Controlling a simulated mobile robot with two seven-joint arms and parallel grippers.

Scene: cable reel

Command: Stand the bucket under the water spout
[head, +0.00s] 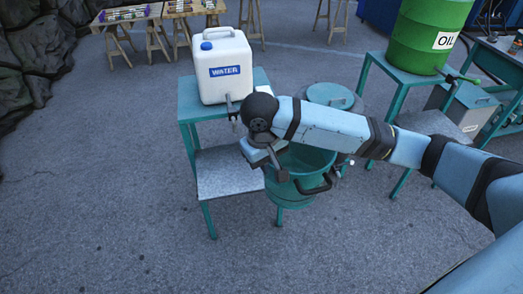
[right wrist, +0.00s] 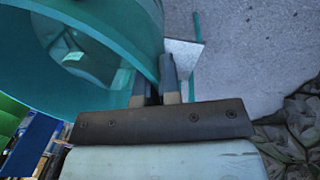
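The teal bucket (head: 300,194) is in the middle of the head view, roughly upright, with a dark handle at its side. My right gripper (head: 276,168) is at its rim. In the right wrist view the two fingers (right wrist: 154,88) straddle the wall of the bucket (right wrist: 95,92), one inside and one outside. The white water container (head: 222,88) stands on a teal stand (head: 190,108). Its spout (head: 232,110) points down over the stand's grey lower shelf (head: 215,180). The bucket is right of that shelf; whether it touches it is unclear. My left gripper is not in view.
A teal round lid (head: 330,95) shows behind my right arm. A green oil drum (head: 428,35) stands on a teal stand at the right. Wooden trestle tables (head: 130,14) are at the back left, beside rocks (head: 30,60). The front floor is clear.

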